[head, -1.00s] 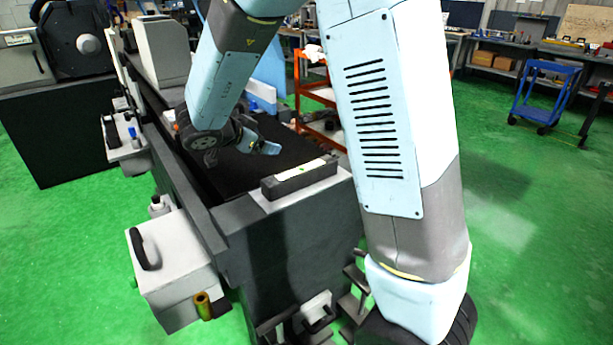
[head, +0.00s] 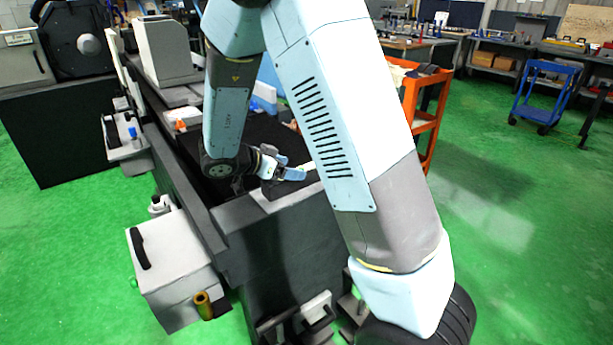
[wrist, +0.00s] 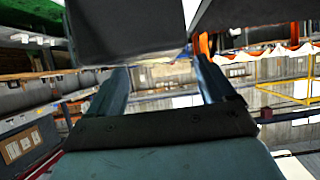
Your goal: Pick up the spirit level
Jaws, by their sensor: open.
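The spirit level, a dark grey bar (head: 267,190), lies on the near end of the grinder bed in the head view. My gripper and arm hide most of it, and only its left part shows clearly. My gripper (head: 297,174) is at the level, its blue fingers pointing right across it; I cannot tell whether they touch it. In the wrist view the two fingers of my gripper (wrist: 160,62) stand wide apart. A large dark block (wrist: 125,28) fills the top centre, close to the fingertips; it looks like the level, but I cannot be sure.
The grinder bed's edge wall (head: 195,205) runs along the left of my arm. A white box with a black handle (head: 170,262) juts out from the grinder. An orange cart (head: 425,105) stands behind my arm. Green floor is free at right.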

